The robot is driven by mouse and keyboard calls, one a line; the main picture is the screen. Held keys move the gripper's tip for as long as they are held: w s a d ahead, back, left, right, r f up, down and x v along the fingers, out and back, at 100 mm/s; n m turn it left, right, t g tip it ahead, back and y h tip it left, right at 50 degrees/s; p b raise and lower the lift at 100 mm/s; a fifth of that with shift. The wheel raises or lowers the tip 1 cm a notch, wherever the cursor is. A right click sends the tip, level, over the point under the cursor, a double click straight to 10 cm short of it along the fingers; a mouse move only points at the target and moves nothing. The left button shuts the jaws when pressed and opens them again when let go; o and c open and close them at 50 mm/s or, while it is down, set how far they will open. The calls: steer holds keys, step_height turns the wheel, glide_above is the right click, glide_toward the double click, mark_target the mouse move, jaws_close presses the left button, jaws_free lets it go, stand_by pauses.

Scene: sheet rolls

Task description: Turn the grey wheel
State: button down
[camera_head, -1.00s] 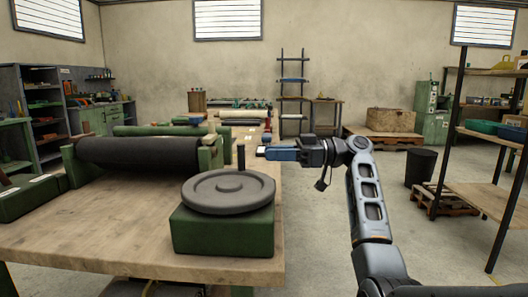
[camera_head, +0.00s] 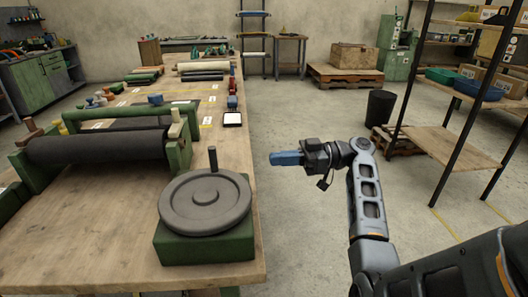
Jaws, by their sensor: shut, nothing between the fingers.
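The grey wheel (camera_head: 205,203) lies flat on a green block (camera_head: 205,246) at the front right corner of the workbench. A dark upright handle (camera_head: 213,159) stands at the wheel's far rim. My gripper (camera_head: 272,158) has blue fingers, is shut and empty, and points left. It is to the right of the wheel and handle, past the bench's right edge and apart from both.
The wooden workbench (camera_head: 95,240) carries a dark roller (camera_head: 98,147) in a green frame left of the wheel. Small items and more rolls lie farther back. A shelf rack (camera_head: 447,146) and a black bin (camera_head: 379,108) stand at right. The floor beside the bench is open.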

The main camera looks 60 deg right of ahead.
steer(key=p+x, duration=0.2)
steer(key=x, duration=1)
steer(key=shift+w+a+p, duration=0.1)
steer(key=shift+w+p, duration=0.1)
steer(key=shift+p, duration=0.2)
